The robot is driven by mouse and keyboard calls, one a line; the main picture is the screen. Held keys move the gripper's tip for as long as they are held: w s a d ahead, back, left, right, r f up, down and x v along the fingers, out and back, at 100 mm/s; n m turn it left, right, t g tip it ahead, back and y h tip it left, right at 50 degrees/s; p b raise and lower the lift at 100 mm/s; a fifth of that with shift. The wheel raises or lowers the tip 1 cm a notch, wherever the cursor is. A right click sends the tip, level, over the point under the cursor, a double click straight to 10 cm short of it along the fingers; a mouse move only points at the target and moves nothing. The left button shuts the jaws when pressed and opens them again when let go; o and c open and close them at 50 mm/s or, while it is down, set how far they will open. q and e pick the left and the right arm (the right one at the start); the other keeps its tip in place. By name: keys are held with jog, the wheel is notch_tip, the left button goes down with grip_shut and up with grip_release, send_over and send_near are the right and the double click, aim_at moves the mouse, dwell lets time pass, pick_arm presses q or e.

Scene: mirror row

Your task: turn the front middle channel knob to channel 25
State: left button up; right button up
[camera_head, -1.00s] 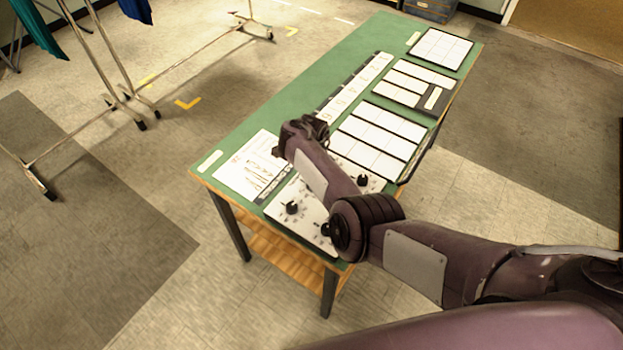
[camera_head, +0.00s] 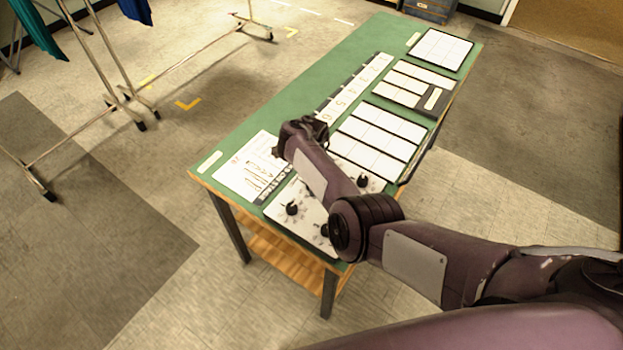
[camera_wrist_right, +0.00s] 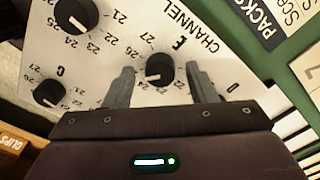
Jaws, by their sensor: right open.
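A white channel panel (camera_head: 307,220) with round black knobs lies at the near end of the green table. In the right wrist view a black knob (camera_wrist_right: 160,68) marked E sits between the two spread fingers of my right gripper (camera_wrist_right: 160,80), with a gap on each side. Its white pointer mark faces lower left; the number there is unclear. My left gripper is out of view.
A white printed sheet (camera_head: 247,168) lies beside the panel on the green table (camera_head: 330,75). White card grids (camera_head: 380,137) and a numbered strip (camera_head: 350,92) lie farther back. Metal racks (camera_head: 100,70) stand on the floor at left.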

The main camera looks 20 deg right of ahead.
notch_tip(320, 180, up, 8)
jog(key=shift+f+p, duration=0.1)
jog(key=shift+p, duration=0.75)
